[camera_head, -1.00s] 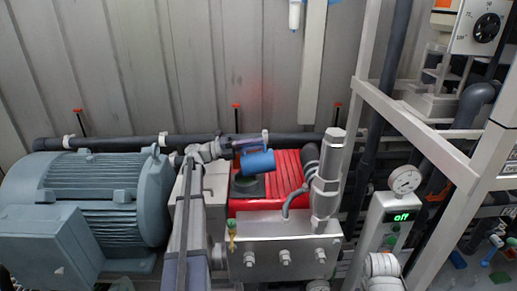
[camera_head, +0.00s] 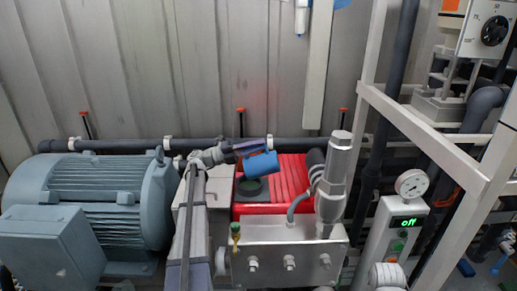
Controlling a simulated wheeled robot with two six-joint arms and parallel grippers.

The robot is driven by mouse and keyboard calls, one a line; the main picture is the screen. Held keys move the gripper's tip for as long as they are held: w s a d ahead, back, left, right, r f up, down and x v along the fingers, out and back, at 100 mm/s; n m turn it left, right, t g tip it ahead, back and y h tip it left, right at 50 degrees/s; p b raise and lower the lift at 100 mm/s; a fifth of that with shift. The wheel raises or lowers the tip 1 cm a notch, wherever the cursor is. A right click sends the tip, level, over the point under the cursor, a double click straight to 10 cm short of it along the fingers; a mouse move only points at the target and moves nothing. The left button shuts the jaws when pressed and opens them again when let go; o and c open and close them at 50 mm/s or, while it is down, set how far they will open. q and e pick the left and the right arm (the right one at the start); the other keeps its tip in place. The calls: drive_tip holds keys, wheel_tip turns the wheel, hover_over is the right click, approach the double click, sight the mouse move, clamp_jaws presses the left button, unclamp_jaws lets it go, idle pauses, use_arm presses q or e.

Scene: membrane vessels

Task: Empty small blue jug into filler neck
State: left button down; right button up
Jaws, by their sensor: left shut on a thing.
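The small blue jug (camera_head: 262,164) is held in the air above the red machine housing, tipped well over on its side, its left end lower than its right. The filler neck (camera_head: 249,188) shows as a dark, round opening on the red housing, just below the jug's left end. A gap seems to show between them. I cannot see inside the jug or any liquid. My left gripper (camera_head: 245,150) is shut on the jug from its upper left side; its fingers are partly hidden. My right gripper is not in view.
The red ribbed housing (camera_head: 292,182) sits behind a metal block (camera_head: 285,254) with a tall silver cylinder (camera_head: 333,185). A large grey-green motor (camera_head: 95,210) stands left. A dark pipe (camera_head: 300,145) runs behind. A gauge (camera_head: 411,183) and white frame stand right.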

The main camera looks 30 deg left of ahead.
use_arm(q)
drive_tip(key=shift+s+a+t+h+b, duration=0.3)
drive_tip(key=shift+a+h+b, duration=0.15)
drive_tip(key=shift+b, duration=0.2)
drive_tip(key=shift+s+a+r+b, duration=0.1)
drive_tip(key=shift+a+b, duration=0.15)
drive_tip(key=shift+b, duration=0.15)
drive_tip(key=shift+a+h, duration=0.1)
drive_tip(key=shift+h, duration=0.15)
idle(1.2)
drive_tip(key=shift+r, duration=0.15)
drive_tip(key=w+d+f+g+y+p, duration=0.5)
drive_tip(key=d+y+p, duration=0.5)
drive_tip(key=p, duration=0.6)
drive_tip(key=shift+w+d+g+p, duration=0.3)
drive_tip(key=shift+w+g+p, duration=0.15)
drive_tip(key=shift+w, duration=0.2)
drive_tip(key=shift+r, duration=0.1)
